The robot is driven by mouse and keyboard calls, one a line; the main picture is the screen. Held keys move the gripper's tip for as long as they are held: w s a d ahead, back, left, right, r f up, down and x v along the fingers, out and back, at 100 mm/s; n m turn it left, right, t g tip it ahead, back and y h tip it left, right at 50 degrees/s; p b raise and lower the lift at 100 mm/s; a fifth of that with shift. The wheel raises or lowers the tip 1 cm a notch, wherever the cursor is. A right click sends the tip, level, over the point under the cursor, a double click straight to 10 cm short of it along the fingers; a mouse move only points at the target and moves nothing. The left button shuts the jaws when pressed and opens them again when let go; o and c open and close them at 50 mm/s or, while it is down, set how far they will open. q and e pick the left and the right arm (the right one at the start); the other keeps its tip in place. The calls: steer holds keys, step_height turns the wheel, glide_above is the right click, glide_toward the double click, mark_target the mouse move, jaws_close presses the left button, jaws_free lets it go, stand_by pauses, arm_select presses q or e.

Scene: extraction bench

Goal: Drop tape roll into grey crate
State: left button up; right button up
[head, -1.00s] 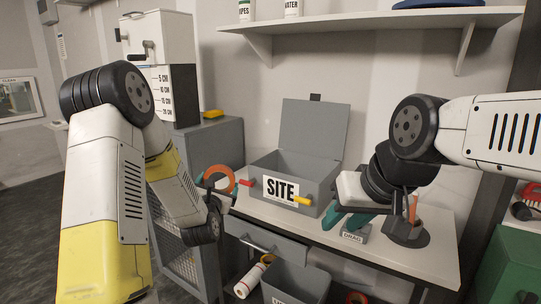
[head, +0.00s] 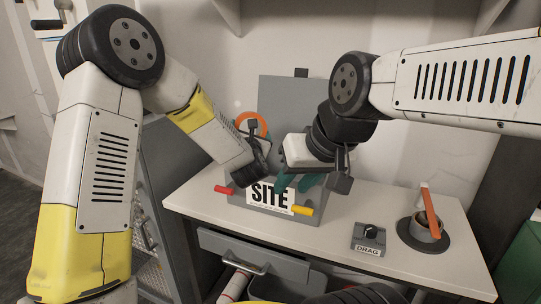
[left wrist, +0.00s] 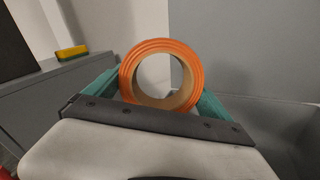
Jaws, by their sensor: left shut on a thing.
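The orange tape roll (head: 262,122) is in my left gripper (head: 252,129), raised above the left part of an open grey box marked SITE (head: 236,195). In the left wrist view the tape roll (left wrist: 190,72) sits upright between the two teal fingers (left wrist: 160,98), which are shut on it. The box's raised grey lid (head: 285,95) stands behind. My right gripper (head: 297,182) is over the front of the box, its teal fingers apart with nothing visible between them. Both arms hide much of the box's inside.
A grey DRAG block with a black knob (head: 370,232) and a round holder with an orange-handled tool (head: 424,230) stand on the white bench (head: 330,252) at right. Below are a grey drawer (head: 285,265) and a partly hidden grey bin. A yellow item (left wrist: 72,52) lies on the cabinet.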

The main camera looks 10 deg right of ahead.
arm_select(q)
steer(key=s+d+r, duration=0.2)
steer(key=s+d, duration=0.1)
steer(key=d, duration=0.5)
step_height(320, 180, down, 6)
steer(key=shift+d+m+h, duration=0.2)
steer(key=shift+m+h, duration=0.1)
steer(key=shift+h, duration=0.1)
steer(key=o, duration=1.1)
